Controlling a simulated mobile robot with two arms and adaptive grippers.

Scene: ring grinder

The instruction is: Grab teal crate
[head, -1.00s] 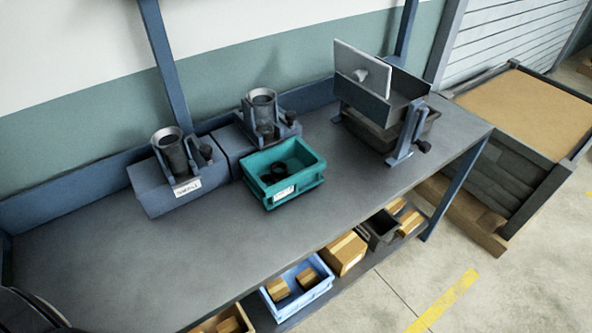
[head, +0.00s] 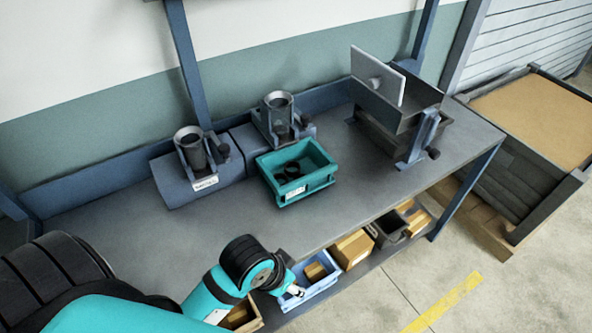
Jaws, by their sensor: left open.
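The teal crate (head: 309,186) stands on the grey workbench (head: 345,214), in front of the second grinder. Dark rings lie inside it and a white label is on its front. My left arm comes in from the lower left. Its gripper (head: 293,290) is at the bench's front edge, below and to the left of the crate, apart from it and empty as far as I see. The fingers are small and partly hidden by the wrist. My right gripper is out of view.
Two grinders (head: 196,172) (head: 278,124) stand behind and left of the crate. A grey hopper machine (head: 395,115) stands to the right. A blue bin (head: 322,287) and cardboard boxes (head: 352,249) sit on the lower shelf. The bench's left part is clear.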

